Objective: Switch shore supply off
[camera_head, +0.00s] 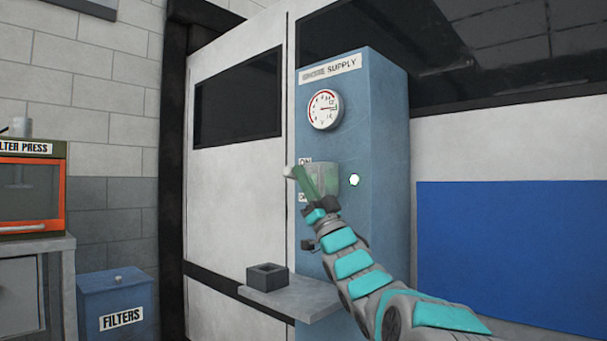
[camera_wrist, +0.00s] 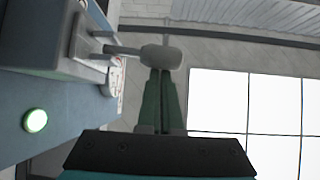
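The shore supply cabinet (camera_head: 375,120) is a tall blue box with a "SUPPLY" label, the first word of which is blurred. Its switch lever ends in a pale grey knob (camera_head: 290,172), sticking out close to the ON label (camera_head: 305,161). A lower label is mostly hidden. My gripper (camera_head: 303,178) is at the lever, its green fingers close together. In the wrist view the lever knob (camera_wrist: 162,57) covers the fingertips of my gripper (camera_wrist: 161,78). The fingers appear shut at the knob, not around it; contact is unclear. A green lamp (camera_head: 354,180) glows beside the switch.
A round gauge (camera_head: 325,109) sits above the switch. A grey shelf (camera_head: 300,298) with a small square holder (camera_head: 267,276) juts out below. A blue FILTERS bin (camera_head: 117,296) and an orange-framed filter press (camera_head: 30,190) stand at left.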

